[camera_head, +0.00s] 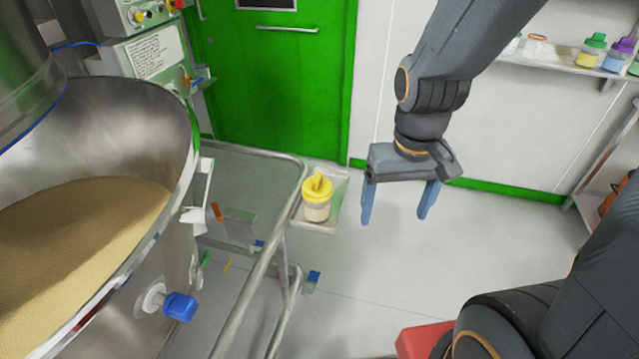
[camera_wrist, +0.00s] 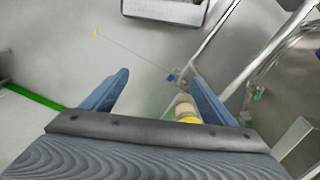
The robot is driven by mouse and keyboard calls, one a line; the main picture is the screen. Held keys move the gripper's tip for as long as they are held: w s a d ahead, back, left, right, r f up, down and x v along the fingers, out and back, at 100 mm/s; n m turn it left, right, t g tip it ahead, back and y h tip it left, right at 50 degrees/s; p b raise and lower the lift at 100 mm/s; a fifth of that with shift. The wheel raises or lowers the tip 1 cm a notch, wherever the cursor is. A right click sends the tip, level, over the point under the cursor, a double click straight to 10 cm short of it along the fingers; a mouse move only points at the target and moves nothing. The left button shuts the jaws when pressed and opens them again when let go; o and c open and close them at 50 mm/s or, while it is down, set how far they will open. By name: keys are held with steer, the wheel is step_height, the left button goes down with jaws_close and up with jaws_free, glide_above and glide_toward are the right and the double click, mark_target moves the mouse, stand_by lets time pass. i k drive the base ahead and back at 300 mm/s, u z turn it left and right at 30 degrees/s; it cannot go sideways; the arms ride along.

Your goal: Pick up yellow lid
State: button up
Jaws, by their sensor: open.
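The yellow lid (camera_head: 318,186) sits on a small pale jar (camera_head: 316,211) in the head view. The jar stands upright on a small grey tray (camera_head: 338,190) beside the metal frame. My gripper (camera_head: 396,220) hangs to the right of the lid, fingers apart and pointing down, with nothing between them. In the wrist view my gripper (camera_wrist: 158,85) is open, and part of the yellow lid (camera_wrist: 188,121) shows near the right finger's base. The gripper's body hides the rest of the lid there.
A large steel bowl (camera_head: 165,110) of tan powder fills the left. A metal tube frame (camera_head: 262,270) stands between it and the tray. A green door (camera_head: 275,90) is behind. A shelf (camera_head: 565,62) with several coloured-lid jars is at upper right. Open floor (camera_head: 400,270) lies below my gripper.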

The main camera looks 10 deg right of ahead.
mark_target(317, 186)
steer(key=z, duration=1.25)
steer(key=i, duration=1.65)
steer(key=u, duration=4.05)
